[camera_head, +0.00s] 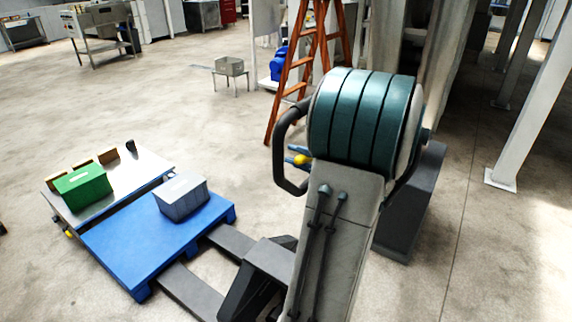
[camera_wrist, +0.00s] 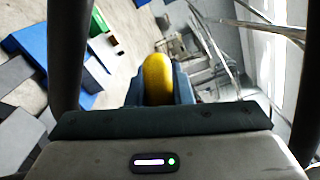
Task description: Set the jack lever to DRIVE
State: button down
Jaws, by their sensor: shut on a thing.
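The jack lever shows as a yellow knob (camera_wrist: 158,78) in the middle of the wrist view. A small part of the knob (camera_head: 302,159) also shows in the head view, inside a dark loop handle (camera_head: 279,152). My gripper (camera_wrist: 158,92) is shut on the knob, with a blue finger on each side of it. In the head view the fingertips (camera_head: 297,154) show inside the loop, and my arm hides the rest. The lever's stem is hidden, and I cannot tell its setting.
The jack's dark body (camera_head: 258,278) and forks (camera_head: 193,289) run to a blue pallet (camera_head: 150,240) carrying a grey box (camera_head: 181,193). A green box (camera_head: 83,187) stands on a metal-topped surface behind. An orange ladder (camera_head: 296,90) stands behind the handle. The left floor is mostly open.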

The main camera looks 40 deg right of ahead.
jog(key=shift+a+f+n+b, duration=0.15)
jog(key=shift+f+n+b, duration=0.5)
jog(key=shift+b, duration=0.75)
jog(key=shift+r, duration=0.1)
jog(key=c, duration=1.3)
grip_release()
jog(key=b+v, duration=0.2)
jog(key=v, duration=1.2)
jog(key=shift+a, duration=0.1)
